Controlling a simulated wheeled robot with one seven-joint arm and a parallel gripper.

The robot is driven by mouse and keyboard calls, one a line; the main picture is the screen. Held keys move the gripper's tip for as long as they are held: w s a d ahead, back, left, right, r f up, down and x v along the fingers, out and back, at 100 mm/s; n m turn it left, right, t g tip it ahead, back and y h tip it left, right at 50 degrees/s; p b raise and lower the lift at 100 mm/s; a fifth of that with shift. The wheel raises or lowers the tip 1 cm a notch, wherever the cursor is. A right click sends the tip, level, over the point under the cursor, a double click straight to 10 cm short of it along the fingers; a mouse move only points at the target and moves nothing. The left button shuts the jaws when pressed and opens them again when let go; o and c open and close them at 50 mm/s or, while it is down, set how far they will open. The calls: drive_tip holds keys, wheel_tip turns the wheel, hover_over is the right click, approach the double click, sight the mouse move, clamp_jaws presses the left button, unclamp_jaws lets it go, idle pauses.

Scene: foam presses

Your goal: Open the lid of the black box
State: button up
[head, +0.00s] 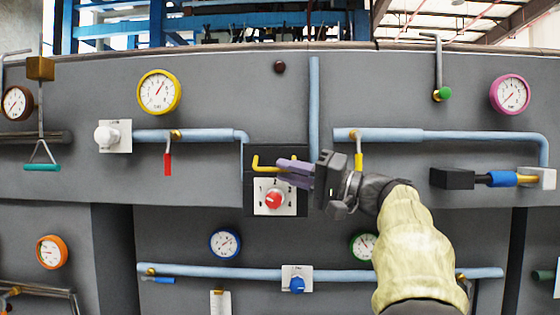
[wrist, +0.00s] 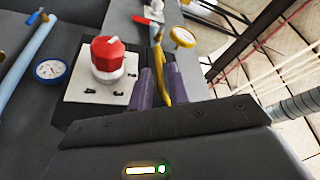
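The black box (head: 250,197) is fixed to the grey wall in the middle of the head view. A white plate with a red knob (head: 273,199) sits on its lower front. A yellow handle (head: 258,163) stands out from its upper front; it also shows in the wrist view (wrist: 158,62). My gripper (head: 284,170) reaches in from the right with purple fingers. In the wrist view the fingers (wrist: 161,85) lie on either side of the yellow handle, with hardly any gap visible. The gripper hides part of the box's right side, and no open lid gap shows.
Blue-grey pipes (head: 190,136) run along the wall on both sides of the box. A red lever (head: 168,164) hangs at left and a yellow lever (head: 358,160) beside my gripper. Another black block (head: 452,178) with a blue-sleeved bar is at right.

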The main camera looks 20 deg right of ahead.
drive_tip(key=shift+p+x, duration=0.3)
drive_tip(key=shift+x, duration=0.95)
drive_tip(key=shift+d, duration=0.1)
drive_tip(key=shift+c, duration=0.2)
clamp_jaws()
drive_tip(key=shift+r, duration=0.15)
